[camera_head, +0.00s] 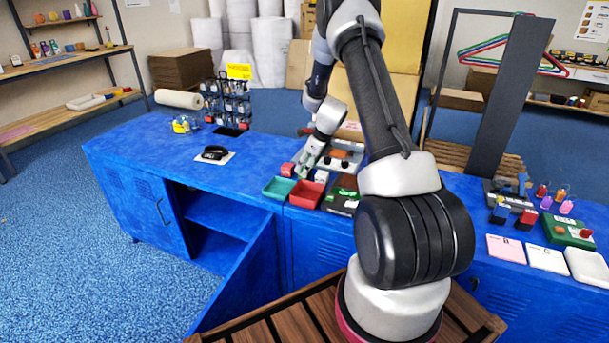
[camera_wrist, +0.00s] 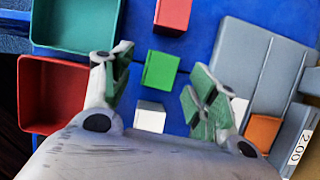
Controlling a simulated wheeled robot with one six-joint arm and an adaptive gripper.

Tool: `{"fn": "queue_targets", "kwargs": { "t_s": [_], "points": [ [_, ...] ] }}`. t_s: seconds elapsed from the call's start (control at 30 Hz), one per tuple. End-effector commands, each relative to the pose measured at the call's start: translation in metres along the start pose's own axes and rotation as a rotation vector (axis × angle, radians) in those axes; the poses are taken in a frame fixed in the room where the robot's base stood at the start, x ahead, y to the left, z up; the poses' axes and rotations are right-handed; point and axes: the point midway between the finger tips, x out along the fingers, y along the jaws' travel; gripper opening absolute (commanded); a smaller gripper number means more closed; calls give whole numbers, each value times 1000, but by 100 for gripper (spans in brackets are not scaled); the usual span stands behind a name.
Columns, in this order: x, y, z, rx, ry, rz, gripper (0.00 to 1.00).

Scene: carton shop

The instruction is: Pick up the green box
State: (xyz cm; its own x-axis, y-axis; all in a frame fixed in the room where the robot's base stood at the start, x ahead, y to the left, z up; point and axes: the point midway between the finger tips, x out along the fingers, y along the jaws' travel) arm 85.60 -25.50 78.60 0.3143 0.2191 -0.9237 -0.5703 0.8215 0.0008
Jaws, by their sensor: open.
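The green box (camera_wrist: 160,70) lies on the blue bench top in the wrist view, between a red box (camera_wrist: 172,14) and a white box (camera_wrist: 150,116). My gripper (camera_wrist: 157,80) is open and empty. Its two green-padded fingers appear on either side of the green box, with gaps on both sides. I cannot tell how far above the bench the fingertips are. In the head view my gripper (camera_head: 307,166) points down over the bench beside the red box (camera_head: 287,169). There I cannot make out the green box apart from the fingers.
A green tray (camera_head: 278,188) and a red tray (camera_head: 306,194) stand at the bench's front edge, left of the fingers in the wrist view. A grey tray (camera_wrist: 243,62) with an orange box (camera_wrist: 263,131) is close to the right finger. A cabinet door (camera_head: 245,282) hangs open below.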

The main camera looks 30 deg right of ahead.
Motion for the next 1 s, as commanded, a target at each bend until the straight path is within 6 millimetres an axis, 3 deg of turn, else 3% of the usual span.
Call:
{"fn": "queue_targets", "kwargs": {
  "t_s": [0.2,0.43,0.47,0.73,1.0],
  "points": [
    [28,0,0,-3,1,1,59],
    [29,0,0,-3,0,0,59],
    [29,0,0,-3,0,0,57],
    [29,0,0,-3,1,0,10],
    [27,-1,1,-4,0,0,10]
  ]
}}
